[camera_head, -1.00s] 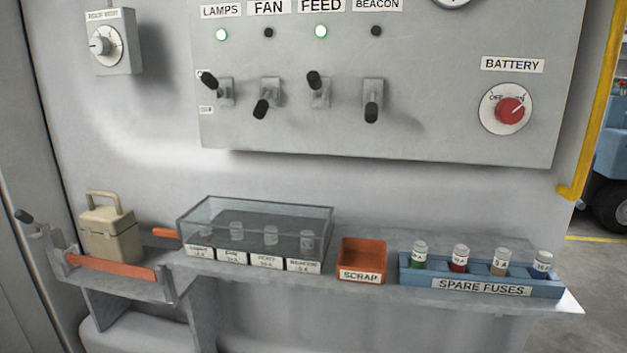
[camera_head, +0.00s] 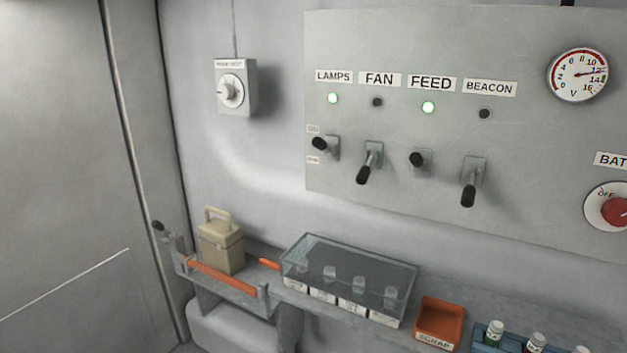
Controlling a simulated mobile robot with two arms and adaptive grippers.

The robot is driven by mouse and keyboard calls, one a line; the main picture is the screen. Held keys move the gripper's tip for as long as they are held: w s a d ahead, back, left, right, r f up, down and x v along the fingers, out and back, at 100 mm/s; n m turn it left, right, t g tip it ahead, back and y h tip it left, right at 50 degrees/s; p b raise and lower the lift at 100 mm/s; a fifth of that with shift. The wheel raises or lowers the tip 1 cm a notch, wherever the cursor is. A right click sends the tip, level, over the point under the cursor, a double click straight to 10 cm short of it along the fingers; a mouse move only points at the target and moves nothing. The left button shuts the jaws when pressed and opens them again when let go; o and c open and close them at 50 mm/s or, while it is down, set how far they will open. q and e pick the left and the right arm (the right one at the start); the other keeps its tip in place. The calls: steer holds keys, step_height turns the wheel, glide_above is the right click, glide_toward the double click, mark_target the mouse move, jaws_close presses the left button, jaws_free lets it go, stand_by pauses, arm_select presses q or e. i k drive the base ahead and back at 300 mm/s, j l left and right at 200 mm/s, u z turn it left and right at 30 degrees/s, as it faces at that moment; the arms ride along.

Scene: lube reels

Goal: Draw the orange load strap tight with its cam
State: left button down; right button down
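The orange load strap (camera_head: 222,278) runs along the front of a small grey bracket shelf at the lower left. A short orange piece (camera_head: 269,264) shows to the right of the beige box. The beige box (camera_head: 221,248) with a handle stands upright on the shelf behind the strap. A lever with a black knob (camera_head: 158,226), which looks like the cam handle, sticks up at the shelf's left end. How tight the strap is, I cannot tell. Neither of my grippers is in view.
A clear-lidded fuse box (camera_head: 348,278) sits right of the beige box, then an orange scrap bin (camera_head: 439,322) and a blue spare fuse rack (camera_head: 510,346). A switch panel (camera_head: 400,130) and a dial box (camera_head: 235,88) are on the wall above. A grey door-like panel stands left.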

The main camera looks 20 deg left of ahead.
mark_target(155, 225)
steer(key=u, duration=1.4)
